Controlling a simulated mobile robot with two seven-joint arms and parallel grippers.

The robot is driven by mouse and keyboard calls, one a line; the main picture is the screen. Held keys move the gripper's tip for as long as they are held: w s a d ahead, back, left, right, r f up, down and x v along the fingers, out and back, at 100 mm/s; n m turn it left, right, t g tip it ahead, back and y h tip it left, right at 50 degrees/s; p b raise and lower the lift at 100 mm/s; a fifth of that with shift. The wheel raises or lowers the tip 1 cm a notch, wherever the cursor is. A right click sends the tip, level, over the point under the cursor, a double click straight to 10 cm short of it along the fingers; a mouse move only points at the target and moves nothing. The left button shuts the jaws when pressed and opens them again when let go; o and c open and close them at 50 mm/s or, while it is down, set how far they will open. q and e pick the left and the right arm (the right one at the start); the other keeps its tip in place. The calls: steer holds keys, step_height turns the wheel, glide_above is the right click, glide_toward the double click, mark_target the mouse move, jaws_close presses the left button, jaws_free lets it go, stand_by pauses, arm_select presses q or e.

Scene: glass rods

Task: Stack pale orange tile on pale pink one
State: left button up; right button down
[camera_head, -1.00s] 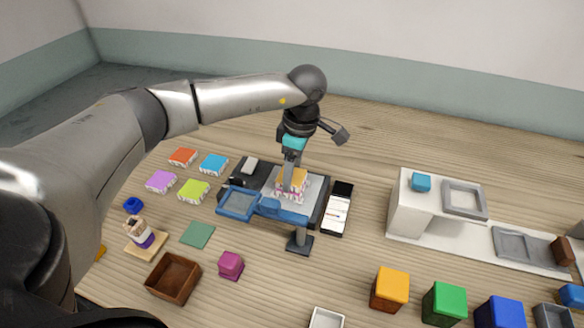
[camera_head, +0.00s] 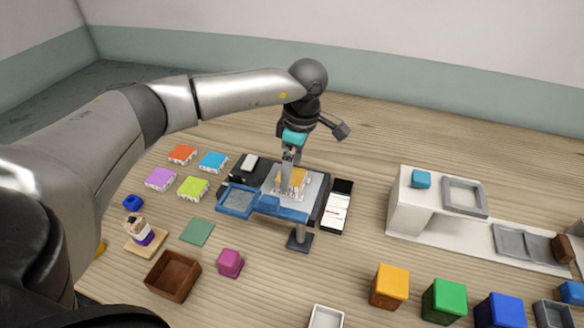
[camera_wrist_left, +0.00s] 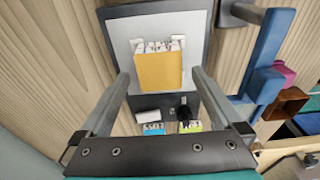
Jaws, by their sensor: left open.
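The pale orange tile (camera_head: 293,179), with a pale fringed edge, lies over the light plate of the dark scale-like device in the head view. Only a pale edge shows beneath it, so I cannot clearly make out the pale pink tile. My left gripper (camera_head: 287,188) comes down from above at the orange tile. In the left wrist view the orange tile (camera_wrist_left: 160,70) appears between the two spread fingers of my left gripper (camera_wrist_left: 160,76), with a gap on each side. The gripper is open and holds nothing. My right gripper is not in view.
A blue frame (camera_head: 238,201) on a stand is close in front of the device. Red, blue, purple and lime tiles (camera_head: 193,187) lie to the left. A phone-like panel (camera_head: 338,208) lies right of the device. A white bench (camera_head: 405,213) stands farther right, with bare table between.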

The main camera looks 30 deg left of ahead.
arm_select(q)
step_height(320, 180, up, 14)
steer(key=d+p, duration=0.1)
steer(key=shift+w+d+r, duration=0.2)
steer(key=shift+d, duration=0.15)
